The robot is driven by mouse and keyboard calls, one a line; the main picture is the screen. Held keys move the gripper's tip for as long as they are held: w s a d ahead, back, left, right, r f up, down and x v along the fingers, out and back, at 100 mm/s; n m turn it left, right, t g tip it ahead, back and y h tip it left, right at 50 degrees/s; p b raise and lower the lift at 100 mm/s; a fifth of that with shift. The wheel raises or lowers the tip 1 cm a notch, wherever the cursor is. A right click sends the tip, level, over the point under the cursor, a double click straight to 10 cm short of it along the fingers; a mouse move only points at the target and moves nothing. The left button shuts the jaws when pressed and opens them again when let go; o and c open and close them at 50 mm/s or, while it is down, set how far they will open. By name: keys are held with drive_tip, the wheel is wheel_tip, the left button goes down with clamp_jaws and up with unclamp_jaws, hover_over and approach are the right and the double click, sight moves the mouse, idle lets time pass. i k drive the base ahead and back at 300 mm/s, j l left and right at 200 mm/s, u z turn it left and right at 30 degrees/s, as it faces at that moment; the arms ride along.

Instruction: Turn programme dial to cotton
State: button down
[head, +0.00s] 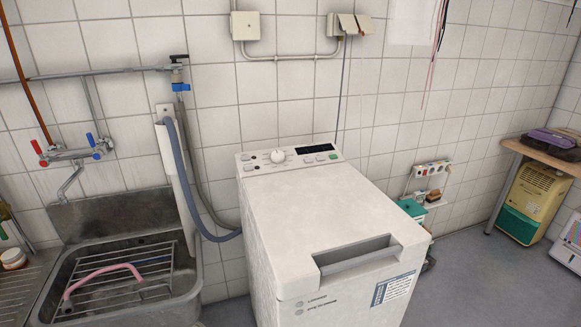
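A white top-loading washing machine (325,200) stands against the tiled wall in the middle of the head view. Its control panel (290,157) runs along the back edge of the top. The round white programme dial (277,156) sits left of the dark display (315,149). Its markings are too small to read, so I cannot tell its setting. The lid is closed, with a recessed handle (355,256) at the front. My gripper is not in view.
A metal sink (125,240) with a wire rack and pink hose stands left of the machine. A grey hose (185,185) runs between them. A wooden table (545,150) and a yellow-green appliance (530,200) are at the right. Floor (475,270) is clear right of the machine.

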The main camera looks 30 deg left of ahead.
sight(277, 156)
drive_tip(key=i+j+u, duration=0.2)
drive_tip(key=j+u, duration=0.3)
drive_tip(key=i+j+u, duration=0.2)
drive_tip(key=u, duration=0.25)
drive_tip(key=i+j+u, duration=0.2)
drive_tip(key=i+u, duration=0.15)
drive_tip(key=u, duration=0.15)
